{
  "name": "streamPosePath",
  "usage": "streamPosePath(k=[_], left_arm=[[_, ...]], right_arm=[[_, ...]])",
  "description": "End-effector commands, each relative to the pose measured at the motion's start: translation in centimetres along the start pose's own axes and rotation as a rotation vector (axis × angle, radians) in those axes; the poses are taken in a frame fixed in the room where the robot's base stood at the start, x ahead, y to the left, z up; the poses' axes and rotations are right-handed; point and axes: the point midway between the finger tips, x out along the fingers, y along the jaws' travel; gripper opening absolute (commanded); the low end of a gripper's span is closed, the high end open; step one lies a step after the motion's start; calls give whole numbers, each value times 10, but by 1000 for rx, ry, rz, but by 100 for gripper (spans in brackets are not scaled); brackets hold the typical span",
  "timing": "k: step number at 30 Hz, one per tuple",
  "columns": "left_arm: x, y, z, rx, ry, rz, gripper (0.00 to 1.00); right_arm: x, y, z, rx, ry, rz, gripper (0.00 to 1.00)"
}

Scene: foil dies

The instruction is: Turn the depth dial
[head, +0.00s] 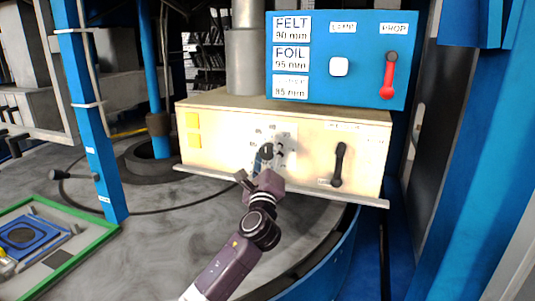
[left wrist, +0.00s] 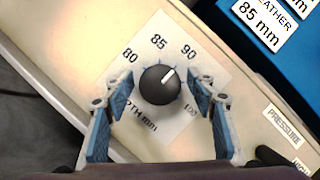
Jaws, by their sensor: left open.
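The depth dial (left wrist: 160,85) is a round black knob with a white pointer line, on a white scale plate (left wrist: 215,85) marked 80, 85, 90 and 100. Its pointer is aimed up and right, at about the 90 mark. In the head view the dial (head: 267,150) is on the front of a cream box, partly hidden by my gripper. My left gripper (head: 258,168) is open in front of it. In the left wrist view its two blue-padded fingers (left wrist: 160,90) stand either side of the dial, with gaps visible. My right gripper is not in view.
The cream box (head: 225,140) carries a black pressure lever (head: 339,165) right of the dial. A blue panel (head: 340,60) above has a white button (head: 339,66), a red lever (head: 388,77) and FELT 90, FOIL 95 and leather 85 mm labels. A blue post (head: 95,120) stands left.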

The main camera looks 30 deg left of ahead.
Motion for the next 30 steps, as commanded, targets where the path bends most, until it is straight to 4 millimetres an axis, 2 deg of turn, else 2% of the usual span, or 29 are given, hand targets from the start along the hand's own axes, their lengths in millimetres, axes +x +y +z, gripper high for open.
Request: streamPosePath(k=[5,8,21,25,30], left_arm=[[-3,0,-1,1,2,0,51],[-13,0,-2,1,2,0,51],[-98,1,-1,0,3,1,51],[-113,1,-1,0,2,1,51],[-120,0,0,0,0,0,51]], right_arm=[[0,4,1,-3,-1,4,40],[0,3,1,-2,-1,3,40],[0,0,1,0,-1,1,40],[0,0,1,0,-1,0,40],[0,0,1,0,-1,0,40]])
